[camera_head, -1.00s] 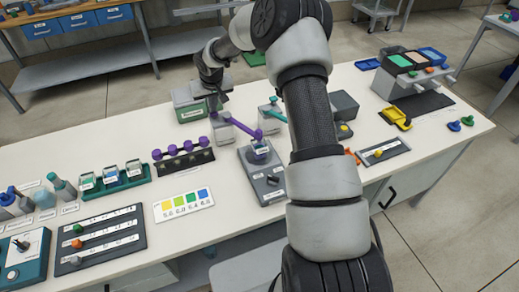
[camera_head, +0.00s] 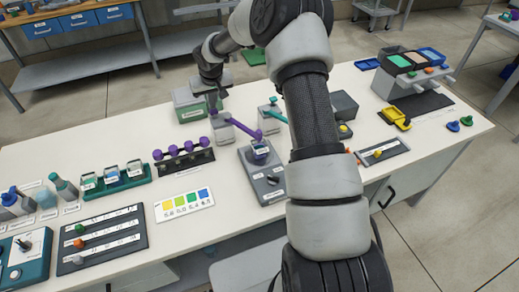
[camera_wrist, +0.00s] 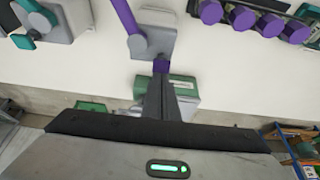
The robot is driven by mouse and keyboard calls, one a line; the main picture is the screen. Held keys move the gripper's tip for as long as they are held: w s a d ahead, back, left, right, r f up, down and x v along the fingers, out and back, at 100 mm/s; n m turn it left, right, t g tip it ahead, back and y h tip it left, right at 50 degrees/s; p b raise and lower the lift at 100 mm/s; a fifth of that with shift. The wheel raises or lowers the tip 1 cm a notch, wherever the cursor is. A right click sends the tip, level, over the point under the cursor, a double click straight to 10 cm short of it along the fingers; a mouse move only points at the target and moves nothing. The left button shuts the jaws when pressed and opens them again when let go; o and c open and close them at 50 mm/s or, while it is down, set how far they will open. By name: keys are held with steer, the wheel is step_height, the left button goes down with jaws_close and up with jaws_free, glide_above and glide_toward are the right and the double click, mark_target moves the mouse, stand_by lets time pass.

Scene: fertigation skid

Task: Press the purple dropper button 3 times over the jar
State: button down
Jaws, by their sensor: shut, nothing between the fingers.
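The purple dropper (camera_head: 222,131) is a grey block with a purple spout arm reaching right over the small jar (camera_head: 260,152), which sits on a grey stand. In the wrist view the dropper body (camera_wrist: 152,38) shows, with its purple button (camera_wrist: 161,66) just beyond my fingertips. My gripper (camera_wrist: 161,77) is shut and empty, its fingers pointing at the button. In the head view my gripper (camera_head: 215,106) is right at the button; whether it touches cannot be told. The jar is not in the wrist view.
A teal-spouted dropper (camera_head: 270,115) stands to the right of the purple one. A green-and-grey box (camera_head: 188,106) is behind left. A rack with purple knobs (camera_head: 183,158) lies in front left. The stand (camera_head: 265,180) with a dial carries the jar.

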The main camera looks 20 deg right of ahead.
steer(key=shift+f, duration=0.1)
steer(key=shift+f+b, duration=0.95)
steer(key=shift+f, duration=0.1)
steer(key=shift+r, duration=0.15)
steer(key=shift+r+p, duration=0.65)
steer(key=shift+r, duration=0.4)
steer(key=shift+r, duration=0.1)
step_height(320, 180, up, 6)
steer(key=p, duration=0.3)
